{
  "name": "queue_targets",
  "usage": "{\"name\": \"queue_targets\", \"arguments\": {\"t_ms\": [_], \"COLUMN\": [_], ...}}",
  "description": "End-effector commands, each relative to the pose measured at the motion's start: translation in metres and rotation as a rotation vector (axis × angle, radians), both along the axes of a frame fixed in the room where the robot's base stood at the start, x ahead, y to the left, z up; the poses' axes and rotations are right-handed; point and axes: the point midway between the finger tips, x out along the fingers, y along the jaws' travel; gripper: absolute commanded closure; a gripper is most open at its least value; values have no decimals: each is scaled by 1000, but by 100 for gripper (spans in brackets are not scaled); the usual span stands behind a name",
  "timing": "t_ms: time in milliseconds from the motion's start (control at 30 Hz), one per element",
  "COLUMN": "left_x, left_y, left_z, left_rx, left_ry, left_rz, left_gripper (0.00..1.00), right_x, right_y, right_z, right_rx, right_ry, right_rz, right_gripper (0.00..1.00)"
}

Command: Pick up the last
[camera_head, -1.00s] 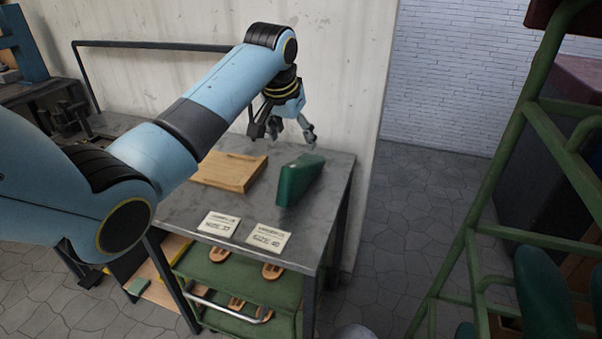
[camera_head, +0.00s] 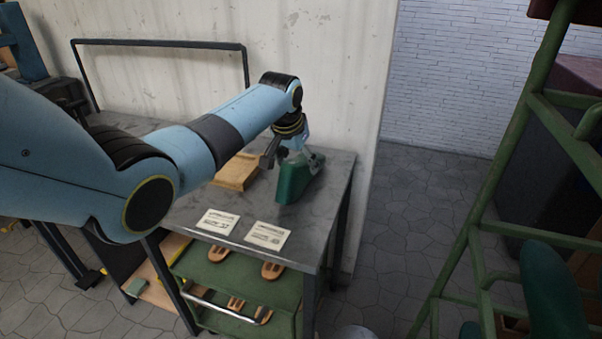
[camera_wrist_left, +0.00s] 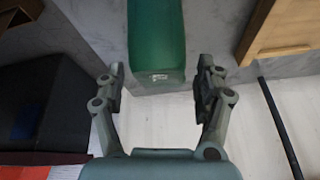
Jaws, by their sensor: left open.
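The green last (camera_head: 293,180) stands on the grey metal table near its right side. In the left wrist view the last (camera_wrist_left: 157,38) reaches down from the top edge, with a small pale label near its end. My left gripper (camera_head: 294,160) is at the top of the last in the head view. In the wrist view the gripper (camera_wrist_left: 159,82) is open, with one finger to each side of the last's end and gaps between; nothing is held. The arm hides part of the table. My right gripper is not in view.
Two white cards (camera_head: 267,235) lie at the front of the grey table (camera_head: 310,225). A wooden board (camera_head: 236,172) lies left of the last. Green shelves (camera_head: 240,268) with sandal soles are below. A green frame rack (camera_head: 470,240) stands at right, a wall behind.

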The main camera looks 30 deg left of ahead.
Motion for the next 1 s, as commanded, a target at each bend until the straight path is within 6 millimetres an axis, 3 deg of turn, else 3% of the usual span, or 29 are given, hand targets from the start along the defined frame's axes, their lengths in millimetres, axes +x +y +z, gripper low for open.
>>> {"name": "queue_targets", "arguments": {"t_ms": [67, 533, 800, 867, 1000], "left_x": [0, 1, 1, 1, 1], "left_y": [0, 0, 0, 0, 0], "left_z": [0, 2, 4, 8, 24], "left_rx": [0, 0, 0, 0, 0], "left_ry": [0, -2, -2, -2, -4], "left_rz": [0, 0, 0, 0, 1], "left_gripper": [32, 93, 93, 99, 100], "right_x": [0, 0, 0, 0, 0], "right_y": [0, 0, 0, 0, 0], "right_z": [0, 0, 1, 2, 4], "right_rx": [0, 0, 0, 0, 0], "right_ry": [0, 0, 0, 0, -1], "right_rz": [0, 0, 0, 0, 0], "right_gripper": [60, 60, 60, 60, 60]}}
